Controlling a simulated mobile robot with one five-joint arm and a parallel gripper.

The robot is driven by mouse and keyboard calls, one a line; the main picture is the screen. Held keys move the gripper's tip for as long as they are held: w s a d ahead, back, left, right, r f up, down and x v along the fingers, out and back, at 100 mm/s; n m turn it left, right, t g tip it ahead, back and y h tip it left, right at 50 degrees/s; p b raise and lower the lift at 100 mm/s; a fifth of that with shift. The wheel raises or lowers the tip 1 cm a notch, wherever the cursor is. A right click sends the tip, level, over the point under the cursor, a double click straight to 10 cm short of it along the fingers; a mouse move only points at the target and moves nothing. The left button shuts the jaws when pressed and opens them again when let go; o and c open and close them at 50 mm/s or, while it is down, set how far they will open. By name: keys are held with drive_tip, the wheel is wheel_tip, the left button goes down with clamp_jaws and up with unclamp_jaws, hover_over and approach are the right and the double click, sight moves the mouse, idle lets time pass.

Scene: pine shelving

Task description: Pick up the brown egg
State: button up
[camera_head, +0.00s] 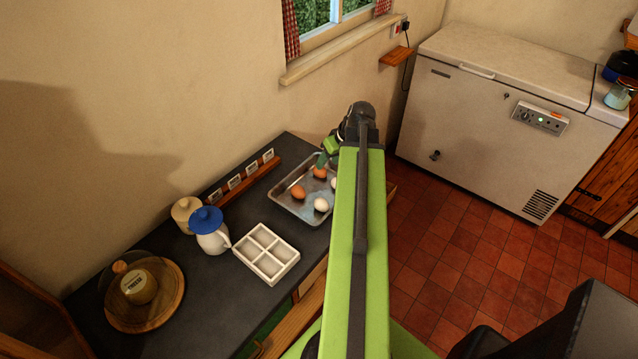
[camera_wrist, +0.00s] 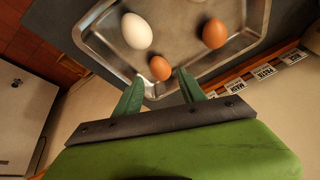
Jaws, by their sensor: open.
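Two brown eggs lie in a metal tray (camera_head: 283,197). The nearer one to my gripper (camera_wrist: 162,84) is a brown egg (camera_wrist: 160,68) at the tray's edge; in the head view this egg (camera_head: 320,172) sits just below my gripper (camera_head: 323,157). The other brown egg (camera_wrist: 214,34) lies farther in, and it also shows in the head view (camera_head: 298,192). My gripper is open and empty. Its green fingers spread to either side of the nearer brown egg, with their tips just short of it. Whether they touch it I cannot tell.
A white egg (camera_wrist: 137,31) lies beside the nearer brown egg; another white egg (camera_head: 321,204) is in the tray. A white divided box (camera_head: 266,254), a jug with a blue lid (camera_head: 211,232) and a cheese board (camera_head: 145,296) stand on the dark counter. A labelled rail (camera_head: 248,182) runs along the wall.

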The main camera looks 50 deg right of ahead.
sight(320, 172)
drive_tip(key=b+x, duration=0.5)
drive_tip(key=x, duration=0.2)
drive_tip(key=shift+w+d+r, duration=0.1)
drive_tip(key=shift+r, duration=0.2)
drive_tip(key=c, duration=0.6)
